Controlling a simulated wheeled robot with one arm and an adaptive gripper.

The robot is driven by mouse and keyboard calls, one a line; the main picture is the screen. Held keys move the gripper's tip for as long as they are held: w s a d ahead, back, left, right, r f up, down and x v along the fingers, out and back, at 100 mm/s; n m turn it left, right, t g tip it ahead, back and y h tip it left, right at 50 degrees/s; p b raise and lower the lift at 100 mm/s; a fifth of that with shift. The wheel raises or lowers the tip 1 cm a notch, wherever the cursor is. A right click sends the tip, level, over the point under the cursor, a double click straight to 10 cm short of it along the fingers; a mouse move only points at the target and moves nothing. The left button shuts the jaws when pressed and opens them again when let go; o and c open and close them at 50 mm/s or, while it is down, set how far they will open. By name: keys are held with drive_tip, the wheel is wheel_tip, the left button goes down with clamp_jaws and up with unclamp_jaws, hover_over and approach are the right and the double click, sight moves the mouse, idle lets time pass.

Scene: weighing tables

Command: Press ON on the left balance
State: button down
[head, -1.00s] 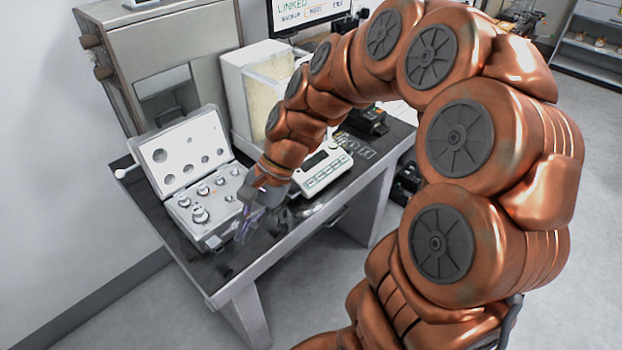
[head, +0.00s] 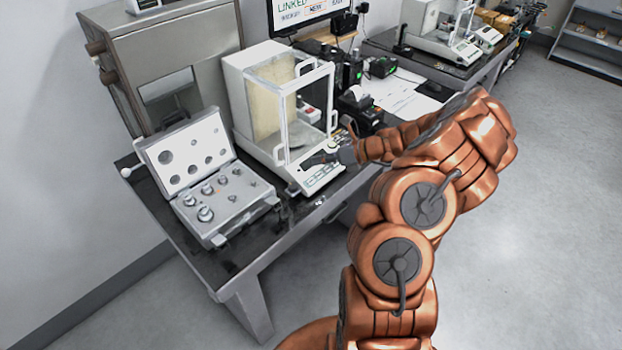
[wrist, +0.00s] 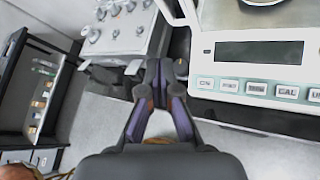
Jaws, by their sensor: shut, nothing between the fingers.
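The left balance (head: 238,100) stands on the near table, a white box with a glass draft shield. Its sloped front panel also shows in the wrist view (wrist: 260,72), with a dark blank-looking display (wrist: 259,52) and a row of buttons. The leftmost button (wrist: 205,83) carries small print that looks like ON. My gripper (wrist: 158,75) is shut and empty. In the wrist view its fingertips are left of the panel and of that button. In the head view my gripper (head: 312,160) is over the panel and hides part of it; contact cannot be told.
An open case of metal weights (head: 222,196) lies left of the balance, close to my fingers in the wrist view. A small black printer (head: 362,110) stands right of the balance. A second balance (head: 425,35) is on the far table. The floor at right is clear.

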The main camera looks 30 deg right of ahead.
drive_tip(key=shift+s+d+f+m, duration=0.15)
drive_tip(key=shift+d+f+m, duration=0.45)
drive_tip(key=shift+d, duration=0.3)
drive_tip(key=b, duration=0.6)
hover_over(311, 181)
drive_tip(key=s+d, duration=0.1)
drive_tip(key=s, duration=0.2)
wheel_tip(311, 181, down, 6)
drive_tip(key=shift+w+f, duration=0.35)
drive_tip(key=shift+f, duration=0.2)
drive_tip(key=shift+w+f, duration=0.3)
drive_tip(key=shift+f, duration=0.2)
drive_tip(key=shift+f, duration=0.15)
drive_tip(key=shift+w+a+f, duration=0.1)
drive_tip(key=shift+w+f, duration=0.05)
drive_tip(key=shift+f, duration=0.15)
